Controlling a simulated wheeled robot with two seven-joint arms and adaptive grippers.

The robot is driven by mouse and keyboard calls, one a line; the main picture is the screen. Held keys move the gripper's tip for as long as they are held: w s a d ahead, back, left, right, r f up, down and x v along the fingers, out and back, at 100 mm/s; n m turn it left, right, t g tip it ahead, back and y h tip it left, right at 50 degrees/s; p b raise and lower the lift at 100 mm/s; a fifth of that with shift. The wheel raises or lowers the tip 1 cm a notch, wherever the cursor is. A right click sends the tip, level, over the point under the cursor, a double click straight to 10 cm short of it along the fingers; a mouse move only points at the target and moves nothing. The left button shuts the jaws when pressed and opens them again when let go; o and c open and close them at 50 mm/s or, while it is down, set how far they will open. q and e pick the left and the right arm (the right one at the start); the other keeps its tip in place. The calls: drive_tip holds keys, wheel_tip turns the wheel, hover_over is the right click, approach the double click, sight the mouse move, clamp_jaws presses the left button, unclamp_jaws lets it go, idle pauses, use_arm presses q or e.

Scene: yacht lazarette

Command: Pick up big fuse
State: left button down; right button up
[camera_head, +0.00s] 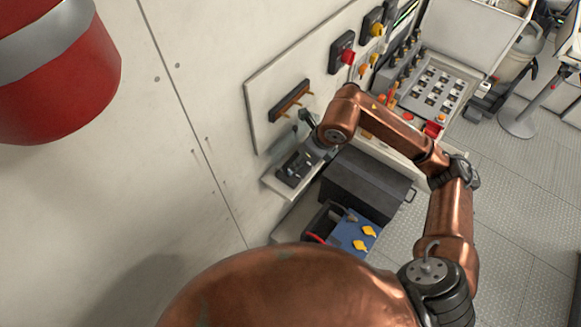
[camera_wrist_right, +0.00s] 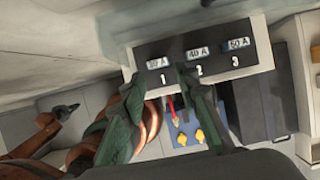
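In the right wrist view a dark fuse holder (camera_wrist_right: 220,57) has places numbered 1, 2 and 3, with pale labelled pieces reading 30 A (camera_wrist_right: 158,63), 40 A (camera_wrist_right: 197,54) and what looks like 60 A (camera_wrist_right: 238,43). In the head view the holder (camera_head: 293,170) sits on a small wall shelf, partly covered by my right gripper (camera_head: 309,153). In the wrist view that gripper (camera_wrist_right: 160,85) is open and empty, its fingers spread over the front edge near places 1 and 2. Whether it touches the holder is unclear.
A wall panel (camera_head: 262,95) carries a dark bar with copper strips (camera_head: 290,101) and red and yellow switches (camera_head: 347,57). A dark box (camera_head: 365,184) and a blue unit with yellow caps (camera_head: 354,232) lie below. A red cylinder (camera_head: 60,85) hangs upper left.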

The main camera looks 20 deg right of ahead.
sight(293, 174)
drive_tip(key=p+x, duration=0.2)
drive_tip(key=x, duration=0.3)
drive_tip(key=shift+a, duration=0.2)
drive_tip(key=shift+w+f, duration=0.1)
drive_tip(key=shift+f, duration=0.35)
drive_tip(key=c, duration=0.5)
drive_tip(key=shift+r, duration=0.2)
